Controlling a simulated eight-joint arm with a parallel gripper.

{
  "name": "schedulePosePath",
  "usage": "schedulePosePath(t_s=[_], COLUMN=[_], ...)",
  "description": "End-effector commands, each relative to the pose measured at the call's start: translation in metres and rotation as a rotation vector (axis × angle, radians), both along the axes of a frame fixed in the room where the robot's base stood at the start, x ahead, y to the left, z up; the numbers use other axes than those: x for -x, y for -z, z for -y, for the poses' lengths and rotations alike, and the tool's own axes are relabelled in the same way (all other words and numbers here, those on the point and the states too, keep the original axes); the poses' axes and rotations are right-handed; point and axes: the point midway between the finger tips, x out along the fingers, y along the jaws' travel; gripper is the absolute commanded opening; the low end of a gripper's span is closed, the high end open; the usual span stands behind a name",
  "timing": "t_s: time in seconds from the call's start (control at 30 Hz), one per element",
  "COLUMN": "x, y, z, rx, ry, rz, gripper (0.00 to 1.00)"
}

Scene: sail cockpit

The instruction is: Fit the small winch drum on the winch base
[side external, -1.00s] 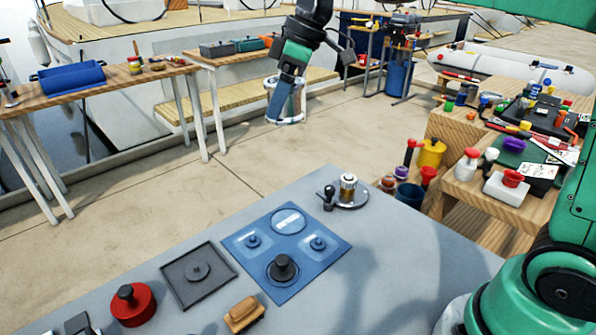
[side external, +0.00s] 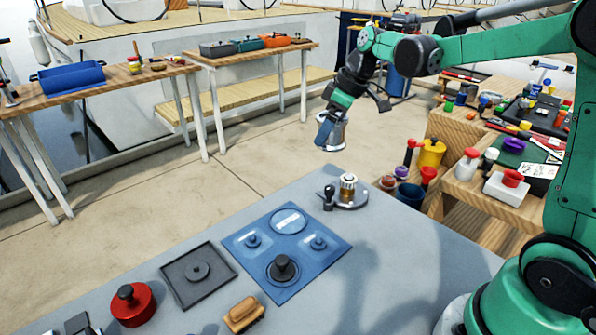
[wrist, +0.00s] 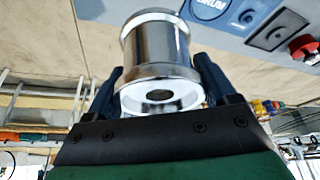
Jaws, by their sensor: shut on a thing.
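The small winch drum (wrist: 160,60) is a shiny silver cylinder with a round hole in its end. My gripper (wrist: 158,85) is shut on it, with a dark finger on either side. In the side external view the drum (side external: 338,133) hangs beneath my gripper (side external: 328,127), partly hidden by the blue finger.
A blue mat (side external: 255,268) with several dark knobbed parts and an empty round spot lies left of the base. A black handle (side external: 329,197) stands close beside the base. A grey tray (side external: 178,290), a red knob (side external: 132,304) and a wooden brush (side external: 244,313) are nearer.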

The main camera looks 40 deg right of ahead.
Motion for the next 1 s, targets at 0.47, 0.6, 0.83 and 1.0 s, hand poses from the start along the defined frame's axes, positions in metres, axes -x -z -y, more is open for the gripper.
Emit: schedulePosePath(t_s=[0.47,0.6,0.83,1.0], x=[0.023,0.023,0.023,0.023], y=[0.053,0.062,0.069,0.069], z=[0.041,0.041,0.041,0.041], rx=[-0.001,0.0,-0.001,-0.001], ry=[0.134,0.133,0.132,0.132], rz=[0.001,0.001,0.001,0.001], gripper=[0.1,0.1,0.1,0.1])
